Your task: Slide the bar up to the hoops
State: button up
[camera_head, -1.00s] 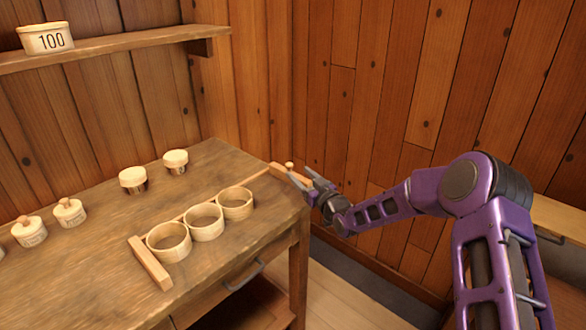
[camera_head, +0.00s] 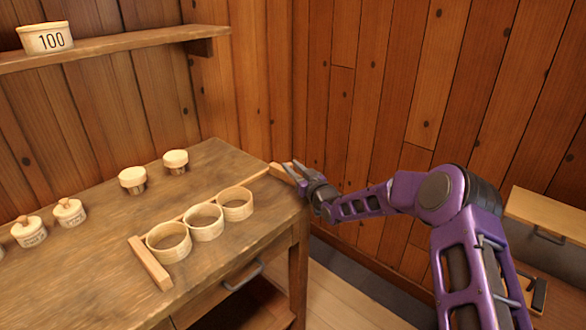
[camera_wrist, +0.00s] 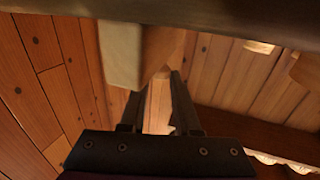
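Three pale wooden hoops (camera_head: 203,222) stand in a row on the table, along a thin wooden rail. The bar (camera_head: 280,173) is a short wooden piece at the rail's far right end, at the table's back right corner, apart from the hoops. My gripper (camera_head: 291,168) is at this bar, its fingers pointing at it and partly hiding it. In the wrist view the bar (camera_wrist: 122,55) is large, above the fingers. The fingers (camera_wrist: 158,100) stand apart with a light wooden part between them; whether they touch it is unclear. The bar's small knob is hidden in the head view.
A wooden end block (camera_head: 150,263) lies at the rail's near left end. Several lidded pots (camera_head: 132,180) stand at the table's left and back. A shelf (camera_head: 110,47) with a pot marked 100 (camera_head: 45,38) is on the wall. The stretch between bar and hoops is clear.

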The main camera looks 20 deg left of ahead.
grip_shut()
dwell(1.0)
